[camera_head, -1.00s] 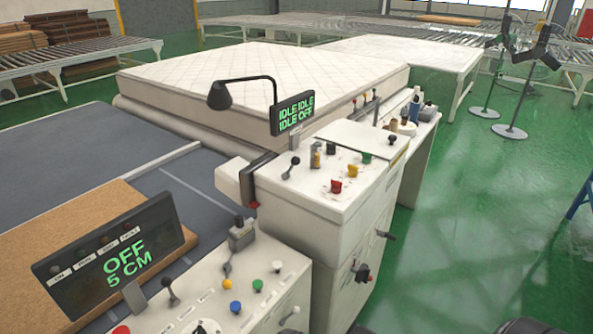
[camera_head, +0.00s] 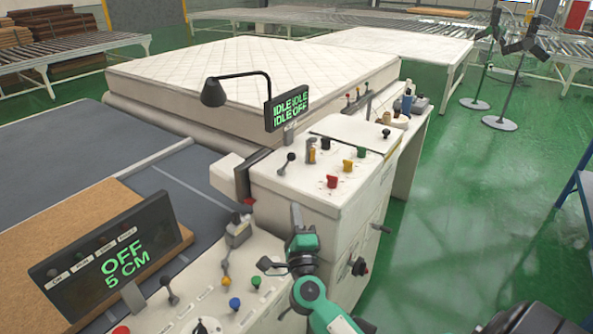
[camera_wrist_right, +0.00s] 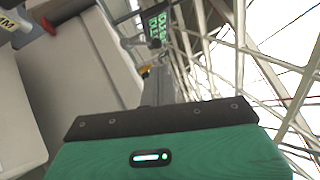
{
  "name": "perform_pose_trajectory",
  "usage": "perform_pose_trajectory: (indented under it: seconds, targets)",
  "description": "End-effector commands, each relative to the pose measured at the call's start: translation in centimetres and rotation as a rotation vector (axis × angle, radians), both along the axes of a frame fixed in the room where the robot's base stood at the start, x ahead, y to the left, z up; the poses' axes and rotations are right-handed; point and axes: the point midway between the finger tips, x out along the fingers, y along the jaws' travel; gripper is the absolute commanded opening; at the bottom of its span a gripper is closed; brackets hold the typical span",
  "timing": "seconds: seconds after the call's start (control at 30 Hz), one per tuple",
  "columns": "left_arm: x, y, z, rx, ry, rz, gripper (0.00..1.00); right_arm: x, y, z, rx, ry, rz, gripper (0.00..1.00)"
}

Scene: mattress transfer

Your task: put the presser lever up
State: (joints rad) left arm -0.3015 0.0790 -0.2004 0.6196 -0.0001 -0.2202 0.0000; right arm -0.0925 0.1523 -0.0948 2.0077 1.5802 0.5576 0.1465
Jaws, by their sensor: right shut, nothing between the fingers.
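Several levers are in the head view, and I cannot tell for sure which is the presser lever. A black-knobbed lever (camera_head: 290,160) stands at the left of the rear white cabinet's top (camera_head: 335,196). Another small black-knobbed lever (camera_head: 386,133) stands at its right edge. On the front control panel (camera_head: 205,300) are a dark lever (camera_head: 168,288) and a grey block with a lever (camera_head: 236,232). My right gripper (camera_head: 296,210) is shut and empty, in front of the rear cabinet's near face. Its dark fingers (camera_wrist_right: 160,85) show in the right wrist view. My left gripper is not in view.
A display reading OFF 5 CM (camera_head: 110,258) stands at the front left. A lamp (camera_head: 214,92) and an IDLE display (camera_head: 287,107) rise behind the rear cabinet. A white mattress (camera_head: 250,75) lies beyond.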

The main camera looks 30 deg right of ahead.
Motion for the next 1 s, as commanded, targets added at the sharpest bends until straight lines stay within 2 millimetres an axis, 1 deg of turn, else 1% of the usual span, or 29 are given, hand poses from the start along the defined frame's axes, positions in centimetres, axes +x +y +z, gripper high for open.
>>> perform_pose_trajectory:
  seconds: [0.03, 0.1, 0.23, 0.37, 0.63, 0.73, 0.87, 1.0]
  targets:
    - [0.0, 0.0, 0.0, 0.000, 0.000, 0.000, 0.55, 0.2, -0.9, -0.1, 0.049, -0.005, -0.031, 0.00]
    - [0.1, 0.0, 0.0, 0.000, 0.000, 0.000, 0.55, 0.2, -1.9, -0.5, 0.107, -0.007, -0.068, 0.00]
    - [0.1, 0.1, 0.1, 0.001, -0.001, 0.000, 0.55, 0.3, -3.0, -0.9, 0.171, -0.007, -0.109, 0.00]
    - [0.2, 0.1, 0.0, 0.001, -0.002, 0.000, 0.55, 0.3, -3.3, -1.1, 0.191, -0.005, -0.123, 0.00]
    - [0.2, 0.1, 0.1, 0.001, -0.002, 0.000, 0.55, 0.3, -3.3, -1.1, 0.189, -0.006, -0.122, 0.00]
    - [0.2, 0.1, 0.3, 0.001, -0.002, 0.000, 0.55, 0.6, -3.5, -0.9, 0.188, -0.006, -0.122, 0.00]
    - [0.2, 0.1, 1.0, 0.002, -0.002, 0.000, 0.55, 1.9, -4.3, -0.3, 0.186, -0.007, -0.121, 0.00]
    - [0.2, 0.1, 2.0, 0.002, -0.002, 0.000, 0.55, 4.1, -5.9, 0.6, 0.185, -0.006, -0.122, 0.00]
